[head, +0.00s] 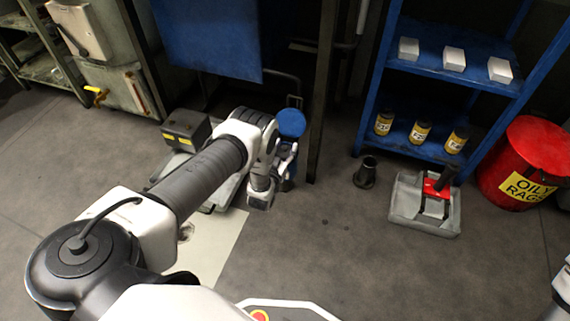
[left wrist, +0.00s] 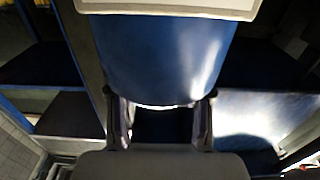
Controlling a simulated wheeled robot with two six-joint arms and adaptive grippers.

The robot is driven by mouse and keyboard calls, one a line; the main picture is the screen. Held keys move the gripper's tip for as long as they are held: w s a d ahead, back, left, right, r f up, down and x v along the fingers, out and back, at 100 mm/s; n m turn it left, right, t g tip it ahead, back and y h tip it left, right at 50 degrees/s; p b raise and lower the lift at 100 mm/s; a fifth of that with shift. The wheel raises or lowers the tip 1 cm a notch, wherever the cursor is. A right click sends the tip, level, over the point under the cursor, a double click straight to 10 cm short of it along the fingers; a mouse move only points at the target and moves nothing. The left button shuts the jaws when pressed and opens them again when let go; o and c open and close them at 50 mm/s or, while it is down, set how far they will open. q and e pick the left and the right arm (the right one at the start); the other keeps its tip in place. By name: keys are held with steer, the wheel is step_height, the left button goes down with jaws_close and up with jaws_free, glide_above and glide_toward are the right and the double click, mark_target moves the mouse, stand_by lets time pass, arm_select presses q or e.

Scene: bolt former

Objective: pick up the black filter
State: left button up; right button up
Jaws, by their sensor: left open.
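I cannot tell for sure which thing is the black filter. Several dark canisters with yellow labels (head: 421,132) stand on the lower blue shelf at the right in the head view. A dark flared cylinder (head: 366,172) stands on the floor left of the shelf. My left gripper (head: 287,160) is beside a blue round-topped thing (head: 291,123), far left of the canisters. In the left wrist view my left gripper (left wrist: 162,122) is open, with a finger on each side of a dark gap. A blue curved surface (left wrist: 160,50) fills the view just beyond. My right gripper is out of view.
A blue shelf unit (head: 455,75) holds white boxes (head: 454,59) on its upper board. A grey tray (head: 424,222) with a red-and-black thing and a red oily-rags bin (head: 527,163) stand at the right. A dark post rises right of my left gripper. The middle floor is clear.

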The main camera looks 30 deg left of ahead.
arm_select(q)
steer(key=shift+r, duration=0.1)
jaws_close()
